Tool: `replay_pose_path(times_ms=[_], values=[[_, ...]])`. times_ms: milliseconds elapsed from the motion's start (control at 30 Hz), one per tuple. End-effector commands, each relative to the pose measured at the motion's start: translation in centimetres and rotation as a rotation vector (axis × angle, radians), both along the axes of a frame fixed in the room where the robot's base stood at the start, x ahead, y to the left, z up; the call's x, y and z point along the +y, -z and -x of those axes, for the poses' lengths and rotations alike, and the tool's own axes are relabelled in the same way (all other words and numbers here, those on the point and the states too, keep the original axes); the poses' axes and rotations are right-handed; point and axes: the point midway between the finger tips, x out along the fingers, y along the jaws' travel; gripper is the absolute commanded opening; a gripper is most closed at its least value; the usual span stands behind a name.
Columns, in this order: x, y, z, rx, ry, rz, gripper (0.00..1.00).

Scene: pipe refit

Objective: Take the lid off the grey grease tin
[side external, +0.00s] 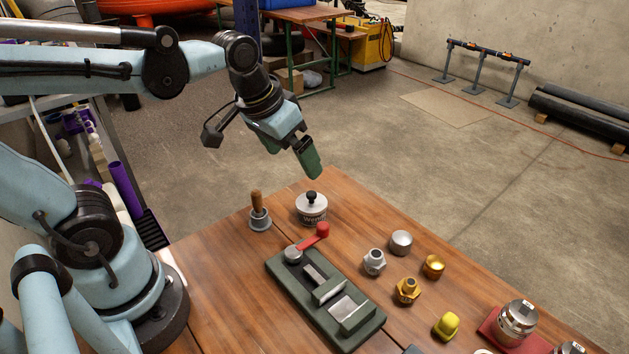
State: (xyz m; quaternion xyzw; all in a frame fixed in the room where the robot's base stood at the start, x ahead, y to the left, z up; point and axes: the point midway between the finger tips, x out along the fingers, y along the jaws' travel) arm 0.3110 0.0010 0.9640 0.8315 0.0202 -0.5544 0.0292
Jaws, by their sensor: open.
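The grey grease tin (312,214) stands upright on the wooden table near its far edge, with lettering on its front. Its lid (312,203) sits on top and has a black knob (311,196) in the middle. My gripper (312,172) is above the tin in the picture, tilted downward, with green fingers. It is open and apart from the knob. From this side the fingers overlap, so the gap between them is hidden.
A wooden-handled brush in a grey pot (259,217) stands just left of the tin. A green vise (325,297) with a red-knobbed lever (318,232) lies in front. Several metal fittings, including a brass one (407,290), stand to the right on the table (225,285).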

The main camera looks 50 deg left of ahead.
Motion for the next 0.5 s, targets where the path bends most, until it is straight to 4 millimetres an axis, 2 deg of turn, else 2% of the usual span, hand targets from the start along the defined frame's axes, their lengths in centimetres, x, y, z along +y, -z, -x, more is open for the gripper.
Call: replay_pose_path(times_ms=[200, 500], values=[[0.1, -0.5, -2.7, 0.215, -0.066, 0.019, 1.0], [0.2, -0.1, -4.5, 0.383, -0.12, 0.026, 1.0]])
